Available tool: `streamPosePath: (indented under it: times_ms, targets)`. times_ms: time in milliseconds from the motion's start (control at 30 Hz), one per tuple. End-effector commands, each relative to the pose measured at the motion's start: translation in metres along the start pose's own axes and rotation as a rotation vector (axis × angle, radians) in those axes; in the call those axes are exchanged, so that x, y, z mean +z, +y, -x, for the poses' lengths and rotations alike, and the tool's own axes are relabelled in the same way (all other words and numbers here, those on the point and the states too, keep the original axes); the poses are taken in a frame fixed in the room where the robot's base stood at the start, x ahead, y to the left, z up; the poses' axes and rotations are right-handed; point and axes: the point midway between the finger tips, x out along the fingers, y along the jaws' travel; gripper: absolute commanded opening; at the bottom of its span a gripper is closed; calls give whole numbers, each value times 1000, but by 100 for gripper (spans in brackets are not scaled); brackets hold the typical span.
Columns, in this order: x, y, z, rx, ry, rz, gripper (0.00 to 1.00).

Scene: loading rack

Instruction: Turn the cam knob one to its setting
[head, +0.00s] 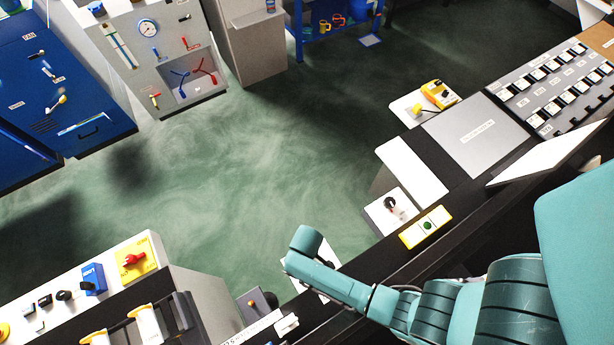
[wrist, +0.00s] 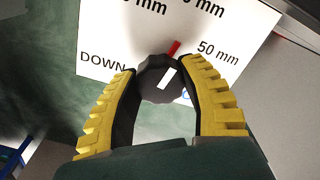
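In the wrist view, the dark round cam knob (wrist: 152,80) stands in front of a white dial plate (wrist: 105,35). A red mark (wrist: 174,47) shows beyond the knob's upper edge, roughly along the stripe's direction. The plate reads "DOWN" at left and "50 mm" at right; other labels are cut off or covered. My gripper (wrist: 160,70) has its yellow-ribbed fingers on both sides of the knob, their dark tips appearing to touch it. In the head view my teal arm hides the gripper and knob.
In the head view, another black knob on a white plate (head: 382,218) and a yellow box with a green button (head: 426,227) stand right of my arm. A panel with a red switch (head: 134,259) is at lower left. Green floor (head: 230,180) is open beyond.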

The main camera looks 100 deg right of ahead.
Motion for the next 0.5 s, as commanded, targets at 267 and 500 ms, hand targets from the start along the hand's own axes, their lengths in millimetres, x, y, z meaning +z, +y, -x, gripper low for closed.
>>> streamPosePath:
  times_ms: [267,500]
  targets:
    - [0,0,0,0,0,13,6]
    - [0,0,1,0,-1,103,6]
